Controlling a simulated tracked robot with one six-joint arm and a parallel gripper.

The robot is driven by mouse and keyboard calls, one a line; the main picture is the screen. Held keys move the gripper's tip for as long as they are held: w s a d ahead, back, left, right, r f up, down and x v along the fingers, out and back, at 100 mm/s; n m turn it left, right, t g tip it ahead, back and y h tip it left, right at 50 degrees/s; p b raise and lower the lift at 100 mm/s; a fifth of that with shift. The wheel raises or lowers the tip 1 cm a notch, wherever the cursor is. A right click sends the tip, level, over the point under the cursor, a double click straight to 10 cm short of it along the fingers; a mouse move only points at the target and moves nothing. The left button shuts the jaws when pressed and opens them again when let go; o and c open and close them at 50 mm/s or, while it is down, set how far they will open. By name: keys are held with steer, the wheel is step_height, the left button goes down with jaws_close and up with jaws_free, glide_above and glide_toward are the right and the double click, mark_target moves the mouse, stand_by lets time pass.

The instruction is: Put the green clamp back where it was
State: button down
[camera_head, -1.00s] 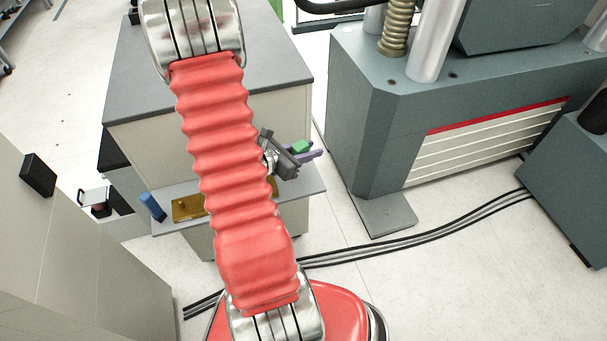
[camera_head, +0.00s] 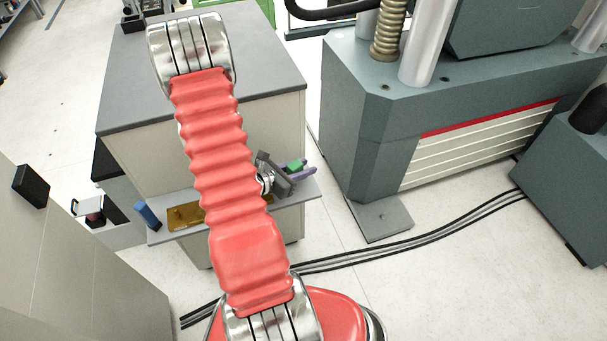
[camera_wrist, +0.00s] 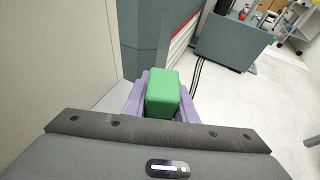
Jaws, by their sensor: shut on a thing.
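The green clamp (camera_wrist: 163,93) is a green block that sits between the purple fingers of my gripper (camera_wrist: 160,90) in the wrist view. My gripper is shut on it. In the head view the green clamp (camera_head: 295,165) shows small at the tip of my gripper (camera_head: 300,170), at the right end of the grey shelf (camera_head: 170,232) on the cabinet's front. My red arm hides the middle of the shelf. I cannot tell whether the clamp touches the shelf.
A gold-brown plate (camera_head: 186,216) and a blue block (camera_head: 147,215) are at the shelf's left part. The cabinet's dark top (camera_head: 265,75) is above. A large grey testing machine (camera_head: 370,120) stands to the right. Black cables (camera_head: 420,243) cross the floor.

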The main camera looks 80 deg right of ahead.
mark_target(303, 182)
steer(key=shift+f, duration=1.8)
steer(key=c, duration=1.4)
jaws_free()
steer(key=shift+f, duration=0.1)
steer(key=shift+c, duration=0.2)
steer(key=shift+v, duration=6.1)
